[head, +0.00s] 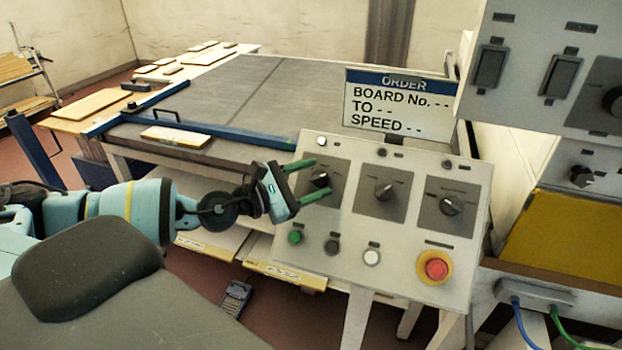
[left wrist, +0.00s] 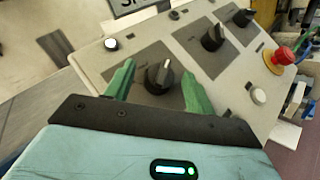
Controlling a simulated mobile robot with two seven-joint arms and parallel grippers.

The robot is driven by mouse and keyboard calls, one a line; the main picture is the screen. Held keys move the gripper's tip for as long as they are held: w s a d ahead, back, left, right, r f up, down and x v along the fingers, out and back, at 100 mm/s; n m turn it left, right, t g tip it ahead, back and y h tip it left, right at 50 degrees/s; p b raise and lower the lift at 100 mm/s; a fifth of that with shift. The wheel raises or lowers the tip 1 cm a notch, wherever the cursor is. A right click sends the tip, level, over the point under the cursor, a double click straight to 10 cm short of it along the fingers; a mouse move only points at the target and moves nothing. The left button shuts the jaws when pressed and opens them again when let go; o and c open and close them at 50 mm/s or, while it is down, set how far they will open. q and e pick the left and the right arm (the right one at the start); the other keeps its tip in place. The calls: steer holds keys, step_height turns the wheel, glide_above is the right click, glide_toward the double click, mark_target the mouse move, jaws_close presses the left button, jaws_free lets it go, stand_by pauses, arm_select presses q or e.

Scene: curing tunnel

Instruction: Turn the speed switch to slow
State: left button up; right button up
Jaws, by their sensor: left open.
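A sloped grey control panel (head: 330,225) carries three black rotary knobs on dark square plates. The left knob (head: 320,179) lies between the green fingers of my left gripper (head: 308,180). In the left wrist view the same knob (left wrist: 159,76) stands between the two open fingers (left wrist: 155,88), with a gap on each side. The middle knob (head: 384,190) and the right knob (head: 450,206) are free. The labels over the knobs are too small to read, so I cannot tell which one is the speed switch. My right gripper is not in view.
Below the knobs are a green button (head: 295,237), a black button (head: 332,247), a white button (head: 372,257) and a red emergency stop (head: 436,267). An order sign (head: 397,104) stands behind the panel. A second switch box (head: 540,75) is at upper right.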

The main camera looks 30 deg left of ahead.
arm_select(q)
steer(key=shift+w+d, duration=0.2)
steer(key=shift+w, duration=0.05)
steer(key=c, duration=1)
steer(key=shift+o, duration=0.2)
